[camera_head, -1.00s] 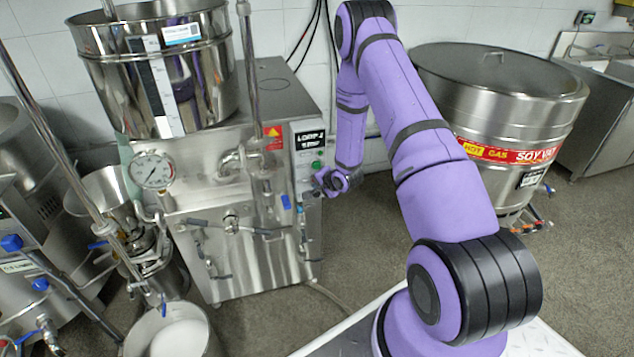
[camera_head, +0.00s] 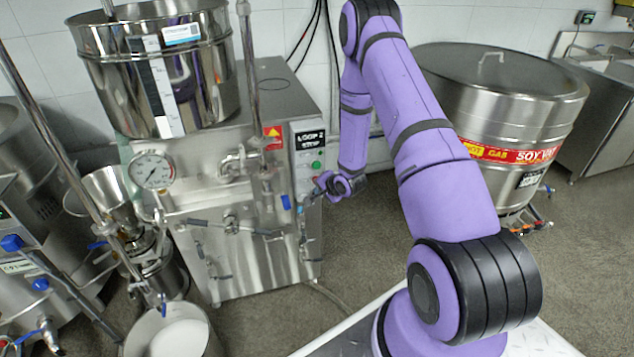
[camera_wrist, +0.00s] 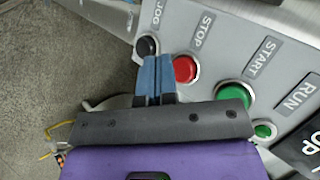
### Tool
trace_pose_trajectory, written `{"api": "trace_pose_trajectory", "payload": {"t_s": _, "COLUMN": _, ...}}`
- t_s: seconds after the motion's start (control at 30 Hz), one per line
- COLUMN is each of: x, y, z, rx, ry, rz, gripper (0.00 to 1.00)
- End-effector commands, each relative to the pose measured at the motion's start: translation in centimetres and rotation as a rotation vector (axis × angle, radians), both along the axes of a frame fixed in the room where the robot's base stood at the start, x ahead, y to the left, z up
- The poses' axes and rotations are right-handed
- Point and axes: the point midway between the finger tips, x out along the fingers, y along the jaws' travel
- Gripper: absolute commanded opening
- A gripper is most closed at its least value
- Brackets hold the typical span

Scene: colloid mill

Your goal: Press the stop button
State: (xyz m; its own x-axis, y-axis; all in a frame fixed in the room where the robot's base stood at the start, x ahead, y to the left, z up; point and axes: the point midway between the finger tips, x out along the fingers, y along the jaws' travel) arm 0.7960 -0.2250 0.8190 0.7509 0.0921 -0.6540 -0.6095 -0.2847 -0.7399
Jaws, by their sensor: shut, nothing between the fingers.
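The red stop button (camera_wrist: 185,69) sits under the word STOP on the grey control panel (camera_wrist: 225,45) in the wrist view. The blue fingertips of my gripper (camera_wrist: 157,77) are together and empty. In the picture they lie just left of the red button, between it and the black JOG button (camera_wrist: 147,46). I cannot tell whether they touch the panel. In the head view my gripper (camera_head: 312,192) is at the front right edge of the steel mill, by the lower part of its panel (camera_head: 308,150). The red button is not clearly visible there.
A large green START button (camera_wrist: 234,96) and a small green RUN light (camera_wrist: 263,131) are right of the red button. Blue-handled valves (camera_head: 286,202) and pipes stand left of my gripper. A soy vat (camera_head: 500,100) stands to the right.

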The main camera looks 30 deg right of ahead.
Motion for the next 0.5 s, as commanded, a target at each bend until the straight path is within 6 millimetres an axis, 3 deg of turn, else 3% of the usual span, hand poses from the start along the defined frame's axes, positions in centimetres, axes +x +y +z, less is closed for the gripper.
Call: {"api": "trace_pose_trajectory", "payload": {"t_s": 0.5, "x": -4.0, "y": 1.1, "z": 0.0, "rx": 0.001, "ry": 0.0, "rz": -0.001, "gripper": 0.0}}
